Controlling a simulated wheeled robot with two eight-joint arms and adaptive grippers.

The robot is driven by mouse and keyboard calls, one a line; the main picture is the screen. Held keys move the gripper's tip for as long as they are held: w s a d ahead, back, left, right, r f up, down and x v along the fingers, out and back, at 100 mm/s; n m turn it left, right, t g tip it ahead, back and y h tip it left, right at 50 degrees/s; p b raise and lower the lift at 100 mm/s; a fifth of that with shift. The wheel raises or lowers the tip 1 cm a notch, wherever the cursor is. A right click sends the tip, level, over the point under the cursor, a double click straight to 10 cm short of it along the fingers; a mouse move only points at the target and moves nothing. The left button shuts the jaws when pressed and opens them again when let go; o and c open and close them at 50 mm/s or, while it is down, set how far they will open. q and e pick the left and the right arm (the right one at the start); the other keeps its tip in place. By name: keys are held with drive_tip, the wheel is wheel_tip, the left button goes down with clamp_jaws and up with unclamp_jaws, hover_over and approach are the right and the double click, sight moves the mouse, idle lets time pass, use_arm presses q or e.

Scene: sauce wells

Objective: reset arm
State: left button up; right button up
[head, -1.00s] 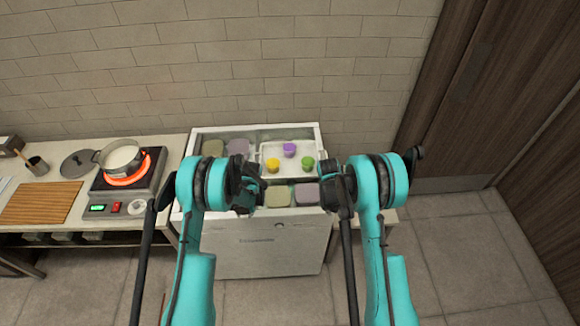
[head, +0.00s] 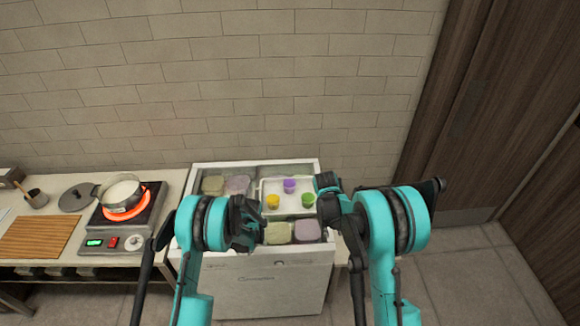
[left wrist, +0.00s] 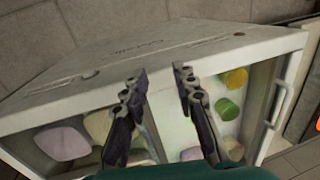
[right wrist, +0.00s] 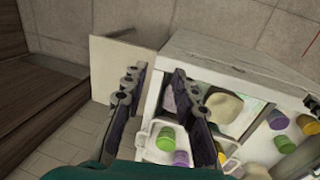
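My left gripper (head: 246,224) is in front of the left part of the open white chest (head: 262,285). In the left wrist view its two dark fingers (left wrist: 158,74) are apart with nothing between them. My right gripper (head: 328,202) is at the chest's right edge. In the right wrist view its fingers (right wrist: 160,75) are also apart and empty. Neither gripper holds anything.
A white tray (head: 267,185) inside the chest holds a yellow cup (head: 272,201), a purple cup (head: 290,185) and a green cup (head: 308,201). Pale-lidded tubs (head: 278,232) lie around it. At left, a pot (head: 122,190) sits on a glowing burner beside a wooden board (head: 43,237).

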use_arm(q)
drive_tip(key=shift+r, duration=0.1)
